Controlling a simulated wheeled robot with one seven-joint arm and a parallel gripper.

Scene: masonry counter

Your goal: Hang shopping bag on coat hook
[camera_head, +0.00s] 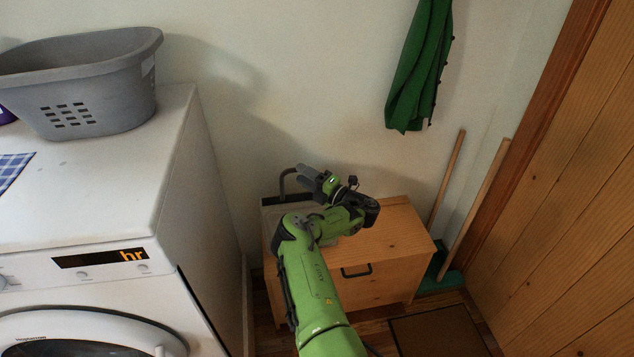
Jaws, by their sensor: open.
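A pale bag-like object (275,213) with a dark upper edge stands on the left part of a low wooden cabinet (398,232). It appears to be the shopping bag, but my arm covers much of it. A dark curved handle (284,180) rises from it. My gripper (306,173) is open beside the handle, just to its right. I cannot tell whether a finger touches or passes through the handle. A green coat (420,68) hangs on the back wall at upper right. No coat hook shows in the frame.
A white washing machine (120,190) fills the left side, with a grey laundry basket (90,85) and a blue checked cloth (12,168) on top. A green broom (440,268) and wooden handles lean right of the cabinet, near a wooden door (570,220). A mat (437,332) lies in front.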

